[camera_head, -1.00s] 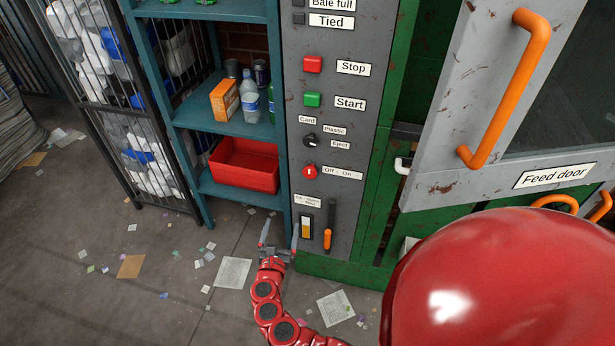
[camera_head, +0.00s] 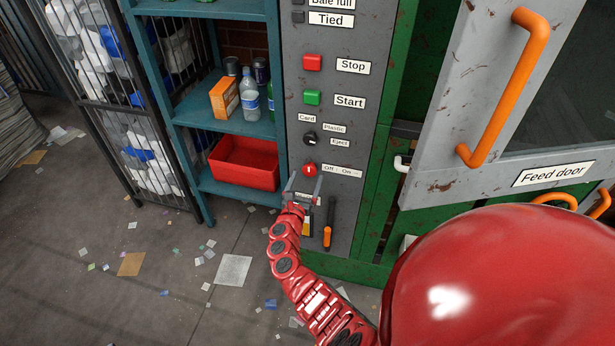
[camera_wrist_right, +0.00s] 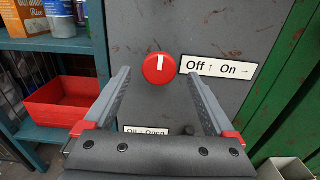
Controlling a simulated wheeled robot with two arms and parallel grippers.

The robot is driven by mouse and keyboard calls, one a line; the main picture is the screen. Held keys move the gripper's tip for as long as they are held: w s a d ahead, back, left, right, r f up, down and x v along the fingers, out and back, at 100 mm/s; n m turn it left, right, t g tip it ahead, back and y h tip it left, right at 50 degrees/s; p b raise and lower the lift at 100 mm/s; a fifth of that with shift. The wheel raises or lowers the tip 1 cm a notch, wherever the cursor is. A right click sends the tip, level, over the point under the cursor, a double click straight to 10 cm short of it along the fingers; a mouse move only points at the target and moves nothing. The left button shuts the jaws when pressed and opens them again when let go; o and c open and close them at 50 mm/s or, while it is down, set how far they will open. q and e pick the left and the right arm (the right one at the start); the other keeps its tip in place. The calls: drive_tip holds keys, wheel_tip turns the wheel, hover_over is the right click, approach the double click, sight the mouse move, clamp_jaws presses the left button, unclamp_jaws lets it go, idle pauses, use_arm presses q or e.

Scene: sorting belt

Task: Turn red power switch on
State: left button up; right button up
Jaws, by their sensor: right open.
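The red power switch (camera_head: 310,169) is a round knob on the grey control panel (camera_head: 345,120), below the black selector. In the right wrist view the red knob (camera_wrist_right: 159,68) has a white mark pointing straight up, toward "Off ↑"; the label (camera_wrist_right: 218,67) beside it reads "Off ↑ On →". My right gripper (camera_head: 302,185) is open and empty, just below and in front of the knob. In the right wrist view its fingers (camera_wrist_right: 157,76) stand apart, one on each side of the knob; contact cannot be told. My left gripper is not in view.
Red Stop (camera_head: 313,63) and green Start (camera_head: 312,98) buttons and the black selector (camera_head: 310,139) sit above the knob. An orange lever (camera_head: 327,236) is below. A teal shelf (camera_head: 228,123) with a red bin (camera_head: 244,164) stands left; the feed door (camera_head: 450,150) is right.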

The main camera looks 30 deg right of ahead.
drive_tip(key=shift+x, duration=1)
drive_tip(key=c, duration=1.4)
